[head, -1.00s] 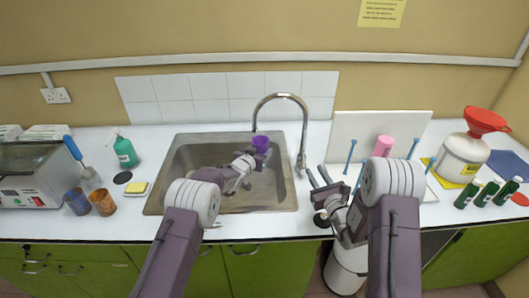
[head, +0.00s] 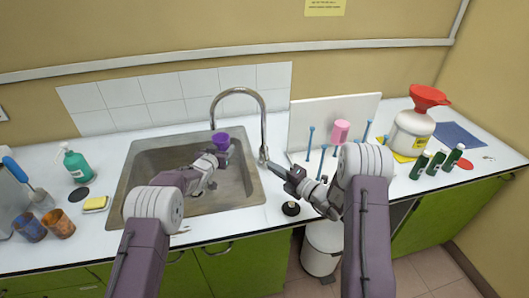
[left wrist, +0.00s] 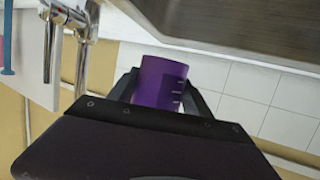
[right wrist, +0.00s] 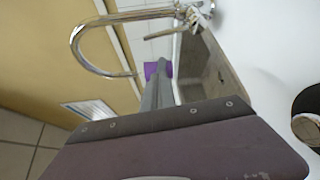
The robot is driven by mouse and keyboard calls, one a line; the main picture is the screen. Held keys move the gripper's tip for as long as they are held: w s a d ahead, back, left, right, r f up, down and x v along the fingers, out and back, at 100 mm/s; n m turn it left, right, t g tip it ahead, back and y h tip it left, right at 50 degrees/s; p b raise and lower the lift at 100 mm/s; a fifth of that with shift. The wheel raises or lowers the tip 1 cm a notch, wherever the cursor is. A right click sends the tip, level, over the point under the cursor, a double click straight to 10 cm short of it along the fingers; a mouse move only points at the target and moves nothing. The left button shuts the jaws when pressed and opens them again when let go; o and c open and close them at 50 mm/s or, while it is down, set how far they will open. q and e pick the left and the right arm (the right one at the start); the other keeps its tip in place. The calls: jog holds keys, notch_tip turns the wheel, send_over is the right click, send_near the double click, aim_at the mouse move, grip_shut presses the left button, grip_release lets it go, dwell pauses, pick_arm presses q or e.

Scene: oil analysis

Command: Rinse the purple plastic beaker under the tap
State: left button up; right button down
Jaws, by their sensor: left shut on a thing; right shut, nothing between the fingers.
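The purple beaker (head: 221,139) is above the sink, just below the end of the tap's curved spout. My left gripper (head: 222,150) is shut on it, and the left wrist view shows the beaker (left wrist: 160,82) between the two fingers. No water stream is visible. The chrome tap (head: 262,130) stands at the sink's right rim; it also shows in the right wrist view (right wrist: 76,45). My right gripper (head: 272,167) is shut and empty, its tips pointing left close to the tap's base. I cannot tell whether they touch it.
The steel sink (head: 128,200) lies under my left arm. Right of the tap, a white drying rack (head: 298,125) has blue pegs and a pink beaker (head: 341,131). A round dark-topped item (head: 291,208) is by the counter's front edge. A sponge (head: 95,203) lies left of the sink.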

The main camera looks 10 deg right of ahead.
aim_at(265, 147)
pick_arm(q)
jog(key=shift+a, duration=0.1)
pick_arm(e)
jog(key=w+a, duration=0.1)
jog(key=w, duration=0.8)
jog(key=shift+w+a, duration=0.15)
jog(key=shift+w, duration=0.05)
jog(key=shift+f, duration=0.1)
jog(key=shift+d, duration=1)
pick_arm(q)
jog(key=shift+a, duration=0.25)
pick_arm(e)
jog(key=shift+r, duration=0.2)
jog(key=shift+w, duration=0.1)
